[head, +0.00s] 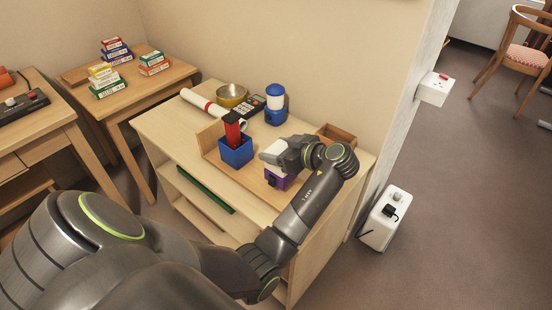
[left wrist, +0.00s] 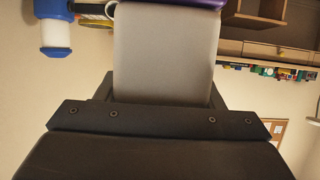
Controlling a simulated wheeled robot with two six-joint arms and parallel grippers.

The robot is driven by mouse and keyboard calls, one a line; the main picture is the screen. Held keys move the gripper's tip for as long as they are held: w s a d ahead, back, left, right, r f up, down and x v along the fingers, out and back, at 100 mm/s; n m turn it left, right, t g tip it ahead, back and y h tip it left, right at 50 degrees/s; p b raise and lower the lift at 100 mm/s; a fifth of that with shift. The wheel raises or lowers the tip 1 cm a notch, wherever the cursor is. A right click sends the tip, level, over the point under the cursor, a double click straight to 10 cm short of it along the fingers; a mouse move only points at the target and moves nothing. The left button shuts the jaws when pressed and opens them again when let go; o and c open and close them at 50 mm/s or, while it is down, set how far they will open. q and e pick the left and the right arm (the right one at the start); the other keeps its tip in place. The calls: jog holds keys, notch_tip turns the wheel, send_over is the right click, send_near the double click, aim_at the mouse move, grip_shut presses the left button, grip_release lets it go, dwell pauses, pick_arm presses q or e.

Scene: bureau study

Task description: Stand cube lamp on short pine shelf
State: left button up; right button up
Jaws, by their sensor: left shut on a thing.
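My left gripper (head: 277,157) is over the right part of the top of a low pine shelf unit (head: 160,125). It is shut on a small purple cube (head: 278,182) with a dark patch on its side, which I take for the cube lamp. A purple edge (left wrist: 195,3) shows at the top of the left wrist view, beyond the pale grey finger. The gripper hides the cube's upper part. I cannot tell whether the cube touches the board under it. My right gripper is not in view.
A blue holder (head: 236,152) with a red item stands left of the cube on a raised-end wooden board. Behind are a blue-and-white lantern (head: 275,104), a gold bowl (head: 231,95) and a dark keypad device. A small wooden box (head: 336,135) is at the right.

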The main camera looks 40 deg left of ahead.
pick_arm(q)
notch_tip(320, 180, down, 3)
jog(key=shift+f, duration=0.4)
jog(key=o, duration=1.1)
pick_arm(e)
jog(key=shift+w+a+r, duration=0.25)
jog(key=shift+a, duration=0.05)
pick_arm(q)
jog(key=shift+r, duration=0.2)
